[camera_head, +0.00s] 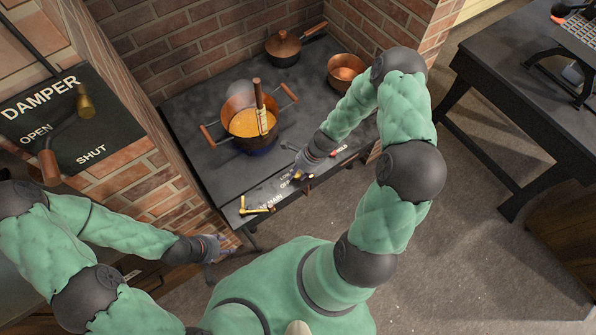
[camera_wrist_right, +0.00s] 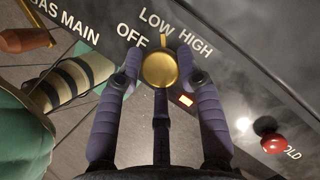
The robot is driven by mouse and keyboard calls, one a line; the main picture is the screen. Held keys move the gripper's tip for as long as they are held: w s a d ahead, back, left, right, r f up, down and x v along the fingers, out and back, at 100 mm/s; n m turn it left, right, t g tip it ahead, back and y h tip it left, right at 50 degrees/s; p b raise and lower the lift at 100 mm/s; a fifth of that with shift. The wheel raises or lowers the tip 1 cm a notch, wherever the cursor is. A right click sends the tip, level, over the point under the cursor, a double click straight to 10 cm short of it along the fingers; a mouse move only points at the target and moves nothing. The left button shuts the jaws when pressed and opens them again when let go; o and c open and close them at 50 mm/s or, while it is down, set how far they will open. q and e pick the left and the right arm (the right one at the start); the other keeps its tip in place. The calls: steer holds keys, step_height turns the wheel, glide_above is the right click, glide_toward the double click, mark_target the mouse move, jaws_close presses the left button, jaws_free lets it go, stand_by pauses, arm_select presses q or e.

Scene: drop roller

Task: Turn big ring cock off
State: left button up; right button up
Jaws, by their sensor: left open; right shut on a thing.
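The big ring cock (camera_wrist_right: 160,70) is a round brass knob on the dark stove front, under the labels OFF, LOW and HIGH. A small brass tab at its top edge points roughly toward LOW. My right gripper (camera_wrist_right: 158,58) has a finger on each side of the knob and is shut on it. In the head view my right gripper (camera_head: 303,174) is at the front edge of the stove and mostly hides the knob. My left gripper (camera_head: 214,246) is open and empty, low at the left, apart from the stove's controls.
A pot (camera_head: 250,122) with orange liquid and a wooden-handled tool stands on the stove. A brass gas main lever (camera_head: 256,208) is left of my right gripper. A red HOLD button (camera_wrist_right: 273,143) and a lit indicator (camera_wrist_right: 186,100) are close by. A lidded pan (camera_head: 283,47) stands behind.

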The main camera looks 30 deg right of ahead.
steer(key=shift+w+r, duration=0.15)
steer(key=shift+r+n+p, duration=0.1)
steer(key=shift+n+p, duration=0.4)
steer(key=shift+p, duration=0.5)
steer(key=n+g+p, duration=0.1)
steer(key=p, duration=0.2)
steer(key=shift+w+r+n, duration=0.1)
steer(key=shift+n, duration=0.3)
steer(key=shift+w+n+g+p, duration=0.1)
steer(key=shift+n+g+p, duration=0.3)
steer(key=shift+n+p, duration=0.4)
steer(key=n, duration=0.1)
steer(key=n+g+b, duration=0.1)
steer(key=shift+w+f+n, duration=0.1)
steer(key=shift+f+n, duration=0.2)
steer(key=shift+n, duration=0.1)
steer(key=shift+n+g+b, duration=0.4)
steer(key=shift+n+b, duration=0.2)
steer(key=shift+n, duration=0.6)
steer(key=shift+a+n, duration=0.1)
steer(key=shift+n, duration=0.2)
